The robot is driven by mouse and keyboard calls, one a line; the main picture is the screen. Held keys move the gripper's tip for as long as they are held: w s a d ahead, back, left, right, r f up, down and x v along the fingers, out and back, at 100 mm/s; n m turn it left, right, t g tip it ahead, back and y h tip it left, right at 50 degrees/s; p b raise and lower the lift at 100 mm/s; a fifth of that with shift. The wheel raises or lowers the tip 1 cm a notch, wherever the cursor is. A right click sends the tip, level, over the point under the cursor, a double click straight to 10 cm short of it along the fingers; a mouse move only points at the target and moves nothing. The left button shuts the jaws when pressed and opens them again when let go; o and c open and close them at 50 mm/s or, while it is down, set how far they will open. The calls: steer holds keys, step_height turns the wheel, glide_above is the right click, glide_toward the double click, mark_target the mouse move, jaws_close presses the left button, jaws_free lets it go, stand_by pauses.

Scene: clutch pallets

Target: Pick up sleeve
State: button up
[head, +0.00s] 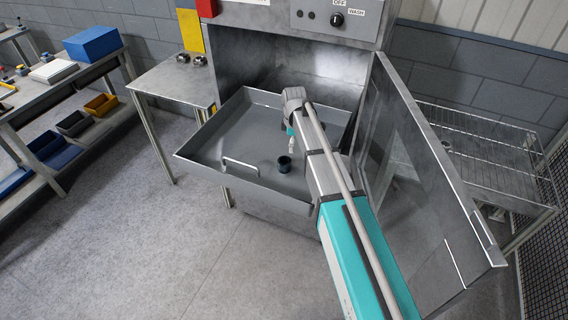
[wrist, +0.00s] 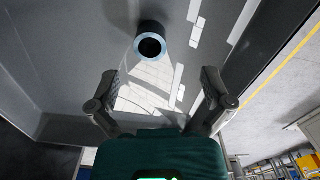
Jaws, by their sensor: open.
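The sleeve (head: 284,168) is a short dark hollow cylinder standing upright on the floor of a grey tray (head: 240,185). In the wrist view the sleeve (wrist: 150,29) shows from above, with a pale bluish rim around a dark bore. It lies beyond my fingertips, a little left of the middle between them. My gripper (wrist: 160,77) is open and empty, its two fingers spread wide. In the head view my gripper (head: 291,143) is small and partly hidden by my arm, just above and behind the sleeve. No contact with the sleeve shows.
The tray has raised walls and a handle (head: 241,165), and extends from a metal washer cabinet (head: 285,62). The washer's open door (head: 410,160) stands close on the right. A side table (head: 172,82) with small metal parts stands left. My arm hides part of the tray's right side.

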steer(key=w+a+n, duration=0.2)
steer(key=a, duration=0.1)
steer(key=shift+w+a+r, duration=0.15)
step_height(320, 180, down, 9)
steer(key=b, duration=0.8)
steer(key=shift+r, duration=0.15)
steer(key=shift+b, duration=0.3)
stand_by(0.4)
steer(key=shift+f+b, duration=2.55)
steer(key=shift+f, duration=0.05)
steer(key=c, duration=1.2)
steer(key=shift+w+r, duration=0.1)
steer(key=shift+r, duration=0.1)
